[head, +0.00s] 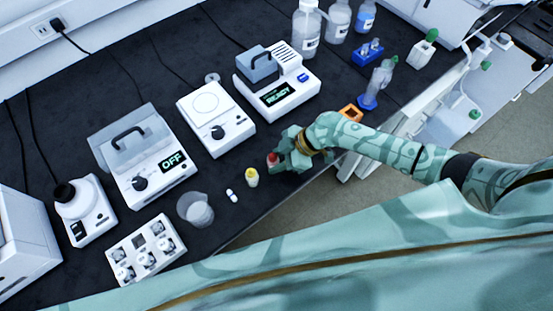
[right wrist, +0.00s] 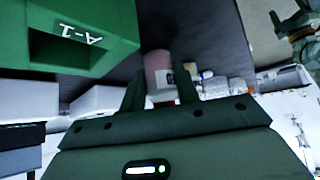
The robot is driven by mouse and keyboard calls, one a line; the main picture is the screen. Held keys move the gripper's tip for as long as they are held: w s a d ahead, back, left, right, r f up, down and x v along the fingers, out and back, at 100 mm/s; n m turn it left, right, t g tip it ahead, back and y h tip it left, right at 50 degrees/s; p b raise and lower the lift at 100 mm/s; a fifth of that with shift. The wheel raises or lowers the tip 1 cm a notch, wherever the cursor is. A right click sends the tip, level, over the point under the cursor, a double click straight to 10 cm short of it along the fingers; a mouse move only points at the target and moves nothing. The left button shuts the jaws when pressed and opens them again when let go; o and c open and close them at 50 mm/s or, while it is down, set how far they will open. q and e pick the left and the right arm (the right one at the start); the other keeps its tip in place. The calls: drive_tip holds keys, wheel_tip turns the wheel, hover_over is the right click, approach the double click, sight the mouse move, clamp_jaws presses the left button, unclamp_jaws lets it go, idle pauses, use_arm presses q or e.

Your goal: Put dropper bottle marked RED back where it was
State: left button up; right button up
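The dropper bottle with the red cap (head: 272,158) is at the fingertips of my right gripper (head: 281,160), near the front edge of the bench. In the right wrist view the reddish bottle (right wrist: 158,68) fills the gap between the two fingers of my right gripper (right wrist: 162,82), which looks shut on it. I cannot tell whether its base touches the bench. A similar bottle with a yellow cap (head: 251,178) stands just to its left. The RED lettering is not readable. My left gripper is not in view.
A small white vial (head: 232,196) and a beaker (head: 196,210) are left of the yellow-capped bottle. A balance (head: 215,118) and a READY device (head: 280,90) stand behind.

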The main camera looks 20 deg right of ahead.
drive_tip(key=shift+f, duration=0.1)
drive_tip(key=shift+o, duration=0.7)
drive_tip(key=shift+f, duration=0.1)
drive_tip(key=o, duration=0.4)
drive_tip(key=shift+r, duration=0.35)
drive_tip(key=p+v, duration=0.2)
drive_tip(key=v, duration=0.9)
drive_tip(key=shift+s+d+r, duration=0.1)
drive_tip(key=shift+d+r, duration=0.15)
drive_tip(key=shift+d, duration=0.1)
